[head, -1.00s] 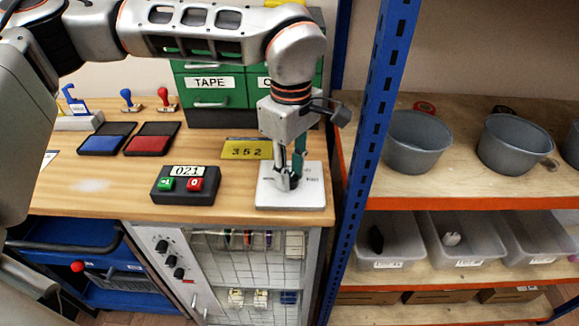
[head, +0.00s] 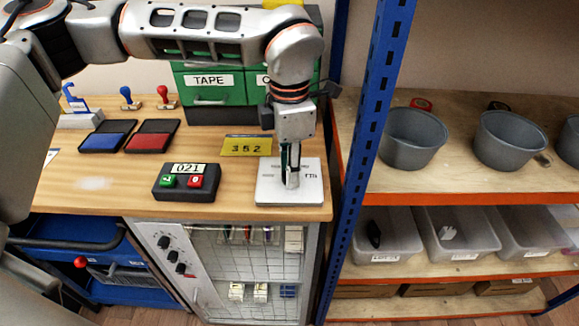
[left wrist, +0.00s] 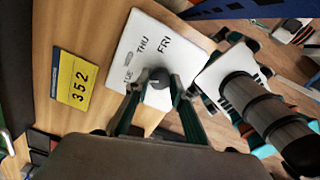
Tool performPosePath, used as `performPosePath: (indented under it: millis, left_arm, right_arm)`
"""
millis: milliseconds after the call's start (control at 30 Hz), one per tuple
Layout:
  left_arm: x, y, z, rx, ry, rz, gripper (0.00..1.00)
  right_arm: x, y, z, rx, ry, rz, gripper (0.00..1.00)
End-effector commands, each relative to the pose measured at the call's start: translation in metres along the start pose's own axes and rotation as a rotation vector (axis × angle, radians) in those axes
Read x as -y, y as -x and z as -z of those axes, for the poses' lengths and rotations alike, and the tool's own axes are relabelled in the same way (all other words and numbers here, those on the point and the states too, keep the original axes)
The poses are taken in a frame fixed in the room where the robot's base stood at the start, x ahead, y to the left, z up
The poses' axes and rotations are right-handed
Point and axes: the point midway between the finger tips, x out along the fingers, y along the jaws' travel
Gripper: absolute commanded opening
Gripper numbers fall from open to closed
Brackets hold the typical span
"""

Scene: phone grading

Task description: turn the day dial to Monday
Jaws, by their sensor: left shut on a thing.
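The day dial is a white square plate (head: 310,190) at the front right corner of the wooden table. In the left wrist view the plate (left wrist: 140,37) shows the printed words TUE, THU and FRI, with a dark round knob (left wrist: 158,84) on it. My left gripper (head: 292,182) points straight down over the plate. Its fingers (left wrist: 156,92) are shut on the knob from both sides. The fingers hide part of the plate, and I cannot read the knob's pointer or see MON. A pale arm with dark rings at the right of the wrist view seems mine; its jaws are unclear.
A black box (head: 186,182) with green and red buttons lies to the left. Ink pads (head: 152,136) are farther back. A blue shelf post (head: 372,130) rises close to the right.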

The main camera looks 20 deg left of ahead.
Motion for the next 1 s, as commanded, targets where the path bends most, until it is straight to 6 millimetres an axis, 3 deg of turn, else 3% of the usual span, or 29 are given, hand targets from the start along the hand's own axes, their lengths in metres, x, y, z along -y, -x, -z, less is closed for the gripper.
performPosePath:
  millis: [600, 1000]
  left_arm:
    - [0.001, -0.002, 0.001, -0.004, 0.575, 0.003, 0.02]
    - [0.001, -0.002, 0.001, -0.005, 0.827, 0.001, 0.02]
  right_arm:
    - [0.001, -0.002, -0.008, 0.009, -0.001, 0.001, 0.32]
    - [0.002, -0.003, -0.011, 0.011, 0.000, 0.002, 0.32]
